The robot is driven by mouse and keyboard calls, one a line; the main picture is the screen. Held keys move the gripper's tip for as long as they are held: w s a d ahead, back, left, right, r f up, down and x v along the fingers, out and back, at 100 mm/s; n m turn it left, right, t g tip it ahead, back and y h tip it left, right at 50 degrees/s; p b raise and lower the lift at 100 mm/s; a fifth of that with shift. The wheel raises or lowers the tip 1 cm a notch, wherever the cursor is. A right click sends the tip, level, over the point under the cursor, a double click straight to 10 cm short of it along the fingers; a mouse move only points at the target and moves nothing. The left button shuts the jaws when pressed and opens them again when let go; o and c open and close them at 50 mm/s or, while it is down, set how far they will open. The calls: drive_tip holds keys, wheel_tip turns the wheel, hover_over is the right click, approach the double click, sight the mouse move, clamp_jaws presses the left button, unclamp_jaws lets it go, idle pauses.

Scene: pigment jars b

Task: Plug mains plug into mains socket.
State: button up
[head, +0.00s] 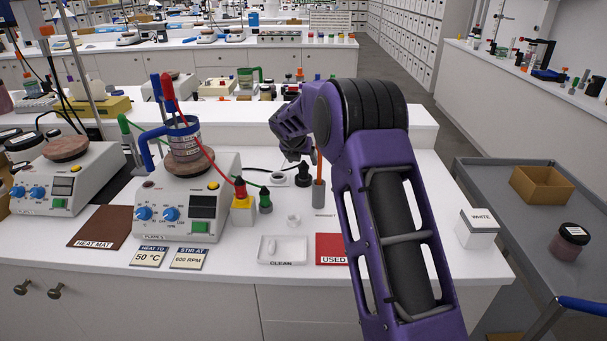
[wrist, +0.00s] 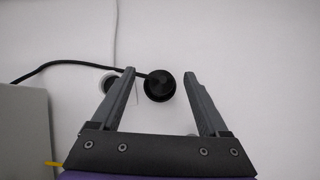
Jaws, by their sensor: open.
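The black mains plug (head: 303,178) stands on the white bench with its cord running left. In the wrist view the plug (wrist: 159,90) shows as a round black top between my two fingers, nearer the left one, with no clear contact. The white mains socket (head: 278,178) sits just left of the plug. In the wrist view the socket (wrist: 106,83) is partly hidden by my left finger, and the black cord passes close by it. My gripper (head: 297,156) points down over the plug, open and empty; its fingers (wrist: 160,76) show on both sides of the plug.
A hotplate (head: 187,206) with a jar (head: 184,140) stands left; its grey edge shows in the wrist view (wrist: 24,135). A grey holder (head: 318,195) with an upright orange stick is close right of the plug. Yellow and green probe stands (head: 242,210) are in front.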

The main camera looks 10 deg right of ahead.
sight(303, 164)
drive_tip(key=x, duration=0.4)
drive_tip(key=shift+s+d+f, duration=0.1)
drive_tip(key=shift+s+f, duration=0.1)
drive_tip(key=shift+f, duration=0.4)
drive_tip(key=shift+w+d+f, duration=0.1)
drive_tip(key=shift+w+f, duration=0.15)
drive_tip(key=shift+f, duration=0.05)
clamp_jaws()
